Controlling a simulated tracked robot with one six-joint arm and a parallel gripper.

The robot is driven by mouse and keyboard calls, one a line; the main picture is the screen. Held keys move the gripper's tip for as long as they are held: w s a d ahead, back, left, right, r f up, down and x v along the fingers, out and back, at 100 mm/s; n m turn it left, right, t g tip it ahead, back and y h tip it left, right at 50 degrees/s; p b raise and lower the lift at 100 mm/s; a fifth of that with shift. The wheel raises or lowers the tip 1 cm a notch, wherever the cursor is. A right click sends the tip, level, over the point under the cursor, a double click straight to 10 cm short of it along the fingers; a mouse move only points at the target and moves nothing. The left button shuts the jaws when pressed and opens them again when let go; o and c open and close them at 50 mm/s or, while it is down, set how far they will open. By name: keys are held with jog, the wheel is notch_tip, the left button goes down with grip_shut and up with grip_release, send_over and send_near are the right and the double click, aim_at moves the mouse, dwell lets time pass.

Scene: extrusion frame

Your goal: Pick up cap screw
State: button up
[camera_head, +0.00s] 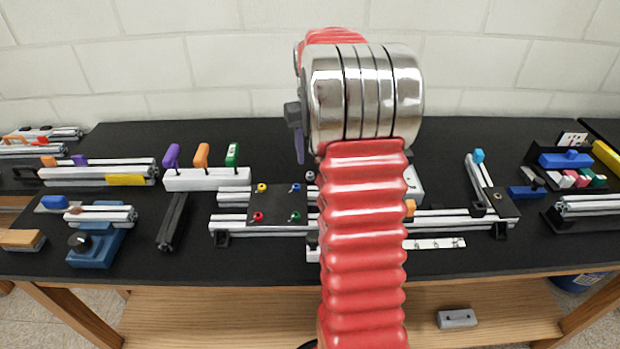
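My red and silver arm stands in the middle of the view and hides much of the bench centre. My gripper (298,145) is mostly hidden behind the silver joint; only a dark part pokes out at its left side, above the bench, and its opening cannot be seen. I cannot clearly identify the cap screw. A small grey round-topped piece (310,177) stands just left of my arm. A black plate (277,204) on the rail frame carries small yellow (262,188), blue (295,188), red (258,217) and green (295,216) heads.
The aluminium rail frame (446,219) runs along the black bench (290,262). A white block (207,179) holds purple, orange and green handles. A dark bar (173,222) and a blue vise (96,243) lie left. More parts crowd the right end. A white wall stands behind.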

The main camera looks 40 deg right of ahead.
jog(key=shift+f, duration=0.6)
jog(key=shift+f, duration=0.1)
jog(key=shift+a+f, duration=0.15)
jog(key=shift+f, duration=2.35)
jog(key=shift+c, duration=0.3)
grip_shut()
